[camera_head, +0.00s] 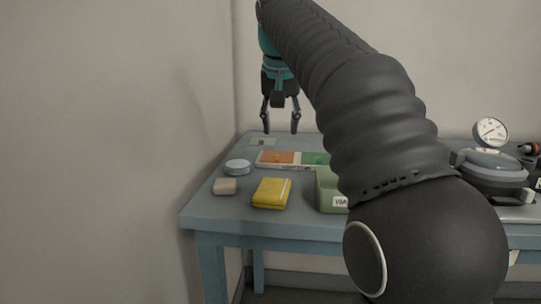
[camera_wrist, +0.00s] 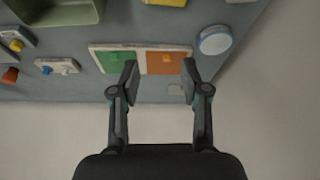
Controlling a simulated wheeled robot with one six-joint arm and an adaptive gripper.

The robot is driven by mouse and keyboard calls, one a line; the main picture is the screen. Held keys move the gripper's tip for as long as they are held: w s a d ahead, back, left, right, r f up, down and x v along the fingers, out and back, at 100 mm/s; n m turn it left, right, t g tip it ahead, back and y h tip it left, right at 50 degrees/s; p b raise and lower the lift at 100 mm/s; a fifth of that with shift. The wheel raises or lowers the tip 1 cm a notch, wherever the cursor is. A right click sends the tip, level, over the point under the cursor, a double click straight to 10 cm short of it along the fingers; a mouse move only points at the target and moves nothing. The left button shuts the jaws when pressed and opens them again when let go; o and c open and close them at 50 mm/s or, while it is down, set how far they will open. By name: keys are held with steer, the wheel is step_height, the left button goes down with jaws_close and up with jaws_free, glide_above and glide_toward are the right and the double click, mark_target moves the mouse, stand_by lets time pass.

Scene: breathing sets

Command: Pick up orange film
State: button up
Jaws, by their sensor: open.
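The orange film (camera_head: 277,157) looks like a flat orange square on a pale tray (camera_head: 262,163), beside a green square (camera_head: 315,159). A small lighter orange bit shows on it. In the wrist view the orange film (camera_wrist: 167,65) is in the upper middle, just left of the right fingertip, with the green square (camera_wrist: 116,62) to its left. My gripper (camera_head: 281,128) is open and empty, fingers pointing down, above the back of the table near the tray. Its two fingers also show in the wrist view (camera_wrist: 160,78), apart from the film.
On the blue table (camera_head: 215,212) are a white-blue round tin (camera_head: 237,167), a beige block (camera_head: 225,186), a yellow pouch (camera_head: 271,193) and a green bin (camera_head: 329,190). A gauge (camera_head: 490,131) stands at right. Walls stand behind and left. My arm hides the table's middle.

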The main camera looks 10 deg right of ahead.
mark_target(276, 157)
steer(key=w+r+m, duration=0.1)
steer(key=w, duration=0.6)
steer(key=x, duration=1.3)
steer(key=shift+d, duration=0.3)
steer(key=c, duration=0.8)
